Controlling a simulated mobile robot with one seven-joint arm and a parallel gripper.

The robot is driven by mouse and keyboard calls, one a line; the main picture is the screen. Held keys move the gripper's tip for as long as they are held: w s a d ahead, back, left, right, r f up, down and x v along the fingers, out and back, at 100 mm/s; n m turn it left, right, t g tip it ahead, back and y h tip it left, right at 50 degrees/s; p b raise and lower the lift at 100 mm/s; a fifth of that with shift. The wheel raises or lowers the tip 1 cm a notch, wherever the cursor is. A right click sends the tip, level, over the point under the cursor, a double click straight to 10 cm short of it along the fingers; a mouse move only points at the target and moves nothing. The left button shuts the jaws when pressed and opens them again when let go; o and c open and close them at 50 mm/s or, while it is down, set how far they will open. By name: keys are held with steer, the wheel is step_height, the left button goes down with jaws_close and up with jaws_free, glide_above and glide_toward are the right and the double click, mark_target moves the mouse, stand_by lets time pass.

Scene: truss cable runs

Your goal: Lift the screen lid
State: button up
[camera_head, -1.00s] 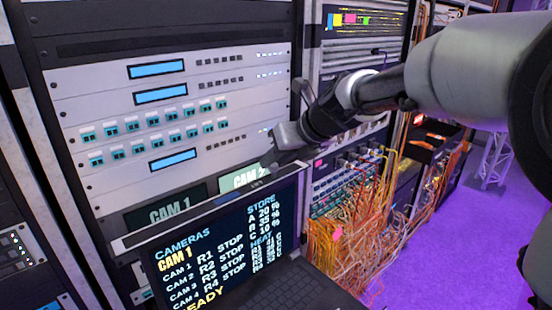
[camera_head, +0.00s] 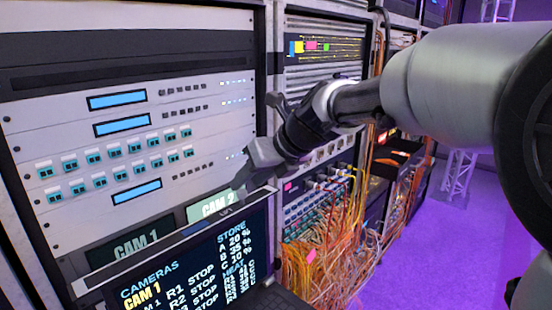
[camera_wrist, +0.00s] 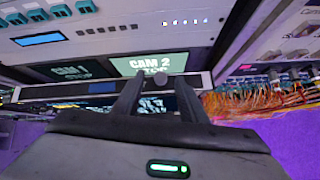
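The screen lid (camera_head: 185,262) is a dark display headed CAMERAS, with a light grey top edge. It stands tilted up behind a dark keyboard (camera_head: 276,301) at the bottom of the head view. My gripper (camera_head: 236,196) is at the lid's top edge, towards its right end. In the wrist view, the two dark fingers (camera_wrist: 157,84) are apart and reach to the lid's pale edge (camera_wrist: 60,92). A small round grey piece (camera_wrist: 160,81) shows between the fingertips. Whether the fingers touch the lid cannot be told.
A rack panel with blue displays (camera_head: 117,101) and teal switches stands close behind the lid. CAM 1 (camera_head: 137,243) and CAM 2 (camera_head: 212,205) monitors sit just behind its top edge. Orange cables (camera_head: 325,262) hang to the right. The purple floor (camera_head: 430,245) is open further right.

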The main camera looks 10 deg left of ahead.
steer(key=v, duration=1.3)
steer(key=shift+s, duration=0.15)
steer(key=s+d+f+n+h, duration=0.3)
steer(key=s+d+f+n, duration=0.5)
steer(key=n, duration=0.6)
steer(key=s+d+f+n+h, duration=0.4)
steer(key=s+d+f+n, duration=0.4)
steer(key=n, duration=0.6)
steer(key=s+d, duration=0.2)
steer(key=s, duration=0.1)
steer(key=shift+d, duration=0.4)
